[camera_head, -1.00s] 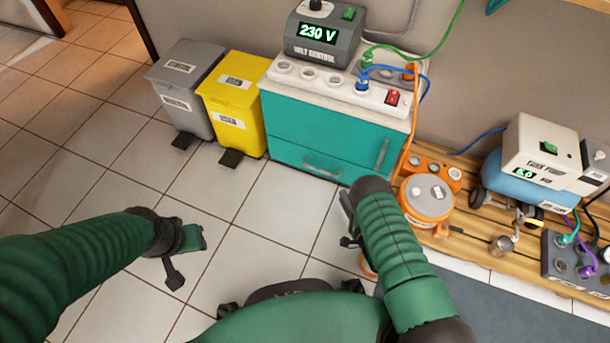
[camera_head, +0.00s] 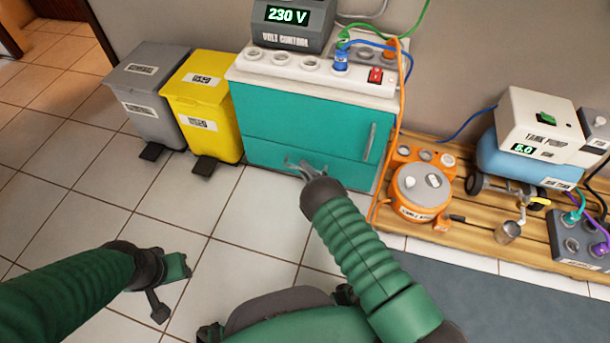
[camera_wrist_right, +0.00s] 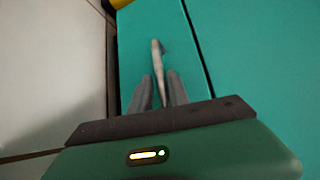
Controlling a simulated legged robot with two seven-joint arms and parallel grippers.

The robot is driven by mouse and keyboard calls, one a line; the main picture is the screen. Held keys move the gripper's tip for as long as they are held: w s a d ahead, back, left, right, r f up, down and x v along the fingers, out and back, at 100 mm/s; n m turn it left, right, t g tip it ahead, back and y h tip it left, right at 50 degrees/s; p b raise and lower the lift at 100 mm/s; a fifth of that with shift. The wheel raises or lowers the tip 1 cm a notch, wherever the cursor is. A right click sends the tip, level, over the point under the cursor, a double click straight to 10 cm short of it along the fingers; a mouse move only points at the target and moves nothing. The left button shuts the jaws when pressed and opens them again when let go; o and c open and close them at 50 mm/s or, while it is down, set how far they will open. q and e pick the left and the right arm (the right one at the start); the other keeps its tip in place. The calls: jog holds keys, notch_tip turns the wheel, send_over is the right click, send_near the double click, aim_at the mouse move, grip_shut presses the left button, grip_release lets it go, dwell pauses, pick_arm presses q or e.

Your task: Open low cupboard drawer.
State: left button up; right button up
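The teal cupboard (camera_head: 285,125) with a white top stands against the wall. Its low drawer (camera_head: 262,152) looks closed, with a horizontal grey handle near its middle, mostly hidden by my right gripper in the head view. My right gripper (camera_head: 303,166) is at this handle. In the right wrist view the handle (camera_wrist_right: 157,58) runs between the two fingers (camera_wrist_right: 160,90), which stand apart on either side of it; a firm grip does not show. My left gripper (camera_head: 172,285) hangs over the floor at the lower left, away from the cupboard; its fingers are unclear.
A yellow bin (camera_head: 203,105) and a grey bin (camera_head: 147,95) stand left of the cupboard. A wooden pallet (camera_head: 465,238) with an orange device (camera_head: 418,190) and a tank pump (camera_head: 540,125) lies to the right. The tiled floor in front is clear.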

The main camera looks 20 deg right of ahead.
jog(key=shift+w+r, duration=0.1)
jog(key=shift+w, duration=0.05)
jog(key=c, duration=0.4)
grip_shut()
dwell(1.0)
